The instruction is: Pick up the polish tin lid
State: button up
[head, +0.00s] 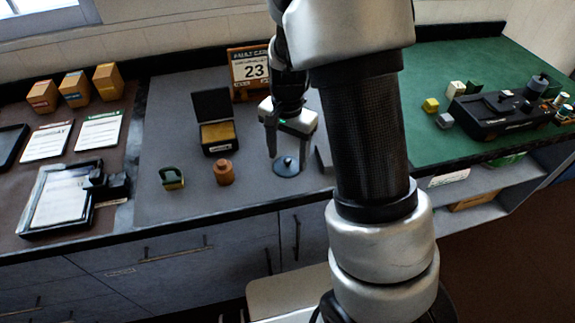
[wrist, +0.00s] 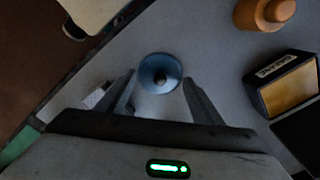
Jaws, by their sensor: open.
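The polish tin lid (head: 287,168) looks like a round blue-grey disc with a small dark knob in its middle. It lies flat on the grey worktop near the front edge. In the wrist view the lid (wrist: 159,64) is just beyond the fingertips, centred in the gap. My gripper (head: 288,158) points down over the lid, open, with one finger to each side. The gripper (wrist: 159,78) holds nothing. Whether the fingertips touch the lid or worktop cannot be told.
A brown wooden jar (head: 223,173), a green ring-like item (head: 172,179) and an open black box (head: 217,146) stand left of the lid. A pale block-like item (wrist: 97,95) lies close beside one finger.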

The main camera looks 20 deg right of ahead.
jog(key=shift+f, duration=0.45)
jog(key=shift+c, duration=0.4)
grip_shut()
jog(key=shift+s+r, duration=0.1)
